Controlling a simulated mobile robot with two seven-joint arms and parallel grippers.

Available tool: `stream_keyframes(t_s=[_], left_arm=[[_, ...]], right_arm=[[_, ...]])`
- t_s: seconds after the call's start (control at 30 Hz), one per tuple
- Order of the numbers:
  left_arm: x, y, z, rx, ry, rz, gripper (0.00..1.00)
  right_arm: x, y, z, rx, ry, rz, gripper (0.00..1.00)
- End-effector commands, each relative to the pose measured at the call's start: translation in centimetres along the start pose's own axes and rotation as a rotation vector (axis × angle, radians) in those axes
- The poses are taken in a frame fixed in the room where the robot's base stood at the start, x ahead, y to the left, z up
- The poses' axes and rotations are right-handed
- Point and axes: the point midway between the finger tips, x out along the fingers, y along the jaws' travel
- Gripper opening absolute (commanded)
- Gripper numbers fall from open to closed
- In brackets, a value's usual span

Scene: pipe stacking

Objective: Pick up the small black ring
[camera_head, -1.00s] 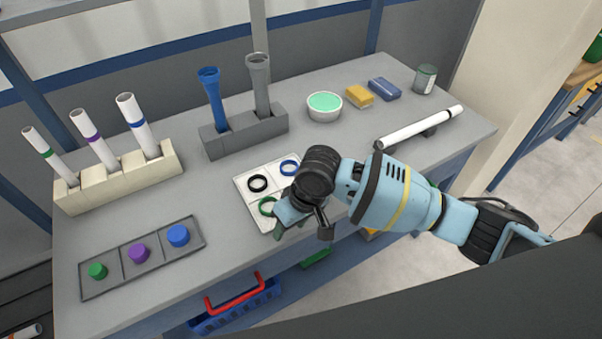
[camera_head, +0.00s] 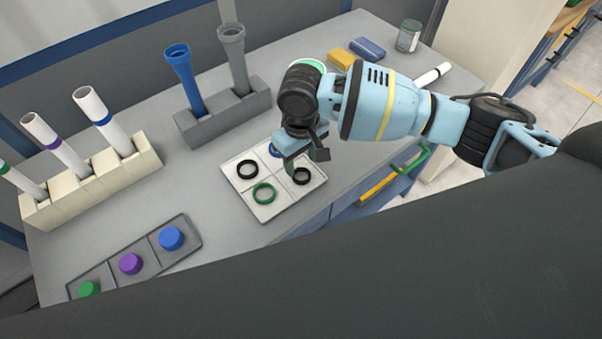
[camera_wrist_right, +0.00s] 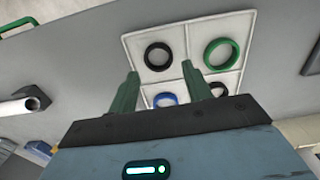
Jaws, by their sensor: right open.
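The small black ring (camera_head: 302,176) lies in the right compartment of a white four-part tray (camera_head: 262,213). It also shows in the right wrist view (camera_wrist_right: 158,56). A larger black ring (camera_head: 247,169), a green ring (camera_head: 264,193) and a partly hidden blue ring (camera_head: 275,150) lie in the other compartments. My right gripper (camera_head: 304,163) is above the tray, close to the small black ring. In the right wrist view its green fingers (camera_wrist_right: 160,71) are apart and empty, with the small black ring just beyond the gap between their tips. My left gripper is out of view.
A grey holder (camera_head: 238,117) with blue and grey pipes stands behind the tray. A cream holder (camera_head: 110,180) with white pipes is at left. A grey tray (camera_head: 150,262) holds coloured caps. A white pipe (camera_wrist_right: 20,106) lies near the gripper's side.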

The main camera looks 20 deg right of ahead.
Motion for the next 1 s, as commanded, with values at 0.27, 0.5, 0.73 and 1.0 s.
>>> stream_keyframes(t_s=[0.27, 0.5, 0.73, 1.0], left_arm=[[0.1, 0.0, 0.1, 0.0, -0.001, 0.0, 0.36], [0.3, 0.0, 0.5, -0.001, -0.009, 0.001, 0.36], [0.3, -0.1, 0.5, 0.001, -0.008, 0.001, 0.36], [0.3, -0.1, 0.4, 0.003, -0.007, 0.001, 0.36]], right_arm=[[1.9, 0.2, -0.1, 0.0, 0.0, 0.001, 0.49], [4.8, 0.3, -0.1, 0.0, 0.001, -0.001, 0.49], [5.1, 0.3, -0.1, -0.001, 0.003, 0.0, 0.49], [5.1, 0.3, -0.1, -0.001, 0.004, 0.0, 0.23]])
